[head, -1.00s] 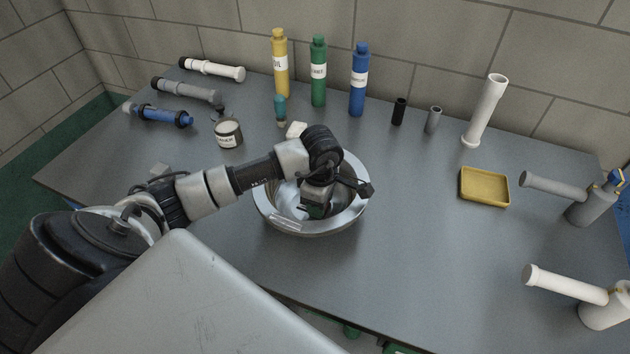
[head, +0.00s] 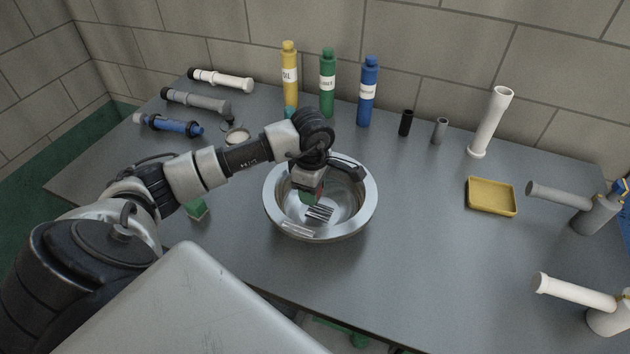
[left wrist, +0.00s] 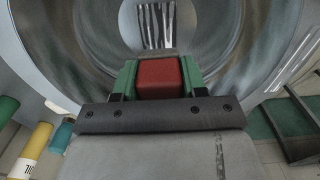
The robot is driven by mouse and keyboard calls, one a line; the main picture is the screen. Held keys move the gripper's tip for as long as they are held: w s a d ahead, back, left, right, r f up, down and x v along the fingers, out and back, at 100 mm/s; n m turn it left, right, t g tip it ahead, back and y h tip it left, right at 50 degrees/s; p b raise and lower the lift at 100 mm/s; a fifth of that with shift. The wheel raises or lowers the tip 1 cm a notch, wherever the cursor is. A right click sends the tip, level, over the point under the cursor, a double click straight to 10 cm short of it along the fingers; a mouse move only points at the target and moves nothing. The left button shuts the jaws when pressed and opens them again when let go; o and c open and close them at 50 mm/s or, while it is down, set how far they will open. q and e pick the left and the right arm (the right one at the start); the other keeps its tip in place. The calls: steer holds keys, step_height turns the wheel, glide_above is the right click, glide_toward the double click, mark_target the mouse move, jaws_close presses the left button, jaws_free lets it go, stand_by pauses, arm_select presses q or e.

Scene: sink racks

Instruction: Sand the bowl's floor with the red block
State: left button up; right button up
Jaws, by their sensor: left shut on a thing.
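The metal bowl (head: 365,212) sits on the grey bench, and its inside fills much of the left wrist view (left wrist: 85,50). My left gripper (head: 310,197) reaches down inside the bowl. Its green fingers are shut on the red block (left wrist: 160,78), with a grey layer at the block's far end. Only a sliver of red shows in the head view. A dark striped patch (head: 319,212) lies on the bowl's floor, just ahead of the block in the wrist view (left wrist: 155,25). I cannot tell whether the block touches the floor. My right gripper is not in view.
Yellow (head: 289,75), green (head: 327,83) and blue (head: 367,92) bottles stand behind the bowl. A green block (head: 196,208) is near my left arm. A yellow tray (head: 491,197) and pipe pieces lie right. The bench between bowl and tray is clear.

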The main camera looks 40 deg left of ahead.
arm_select(q)
steer(key=shift+a+r+p, duration=0.2)
steer(key=shift+r+p, duration=0.15)
steer(key=shift+r, duration=0.55)
steer(key=shift+d+r, duration=0.1)
steer(key=shift+r, duration=0.4)
steer(key=shift+d, duration=0.1)
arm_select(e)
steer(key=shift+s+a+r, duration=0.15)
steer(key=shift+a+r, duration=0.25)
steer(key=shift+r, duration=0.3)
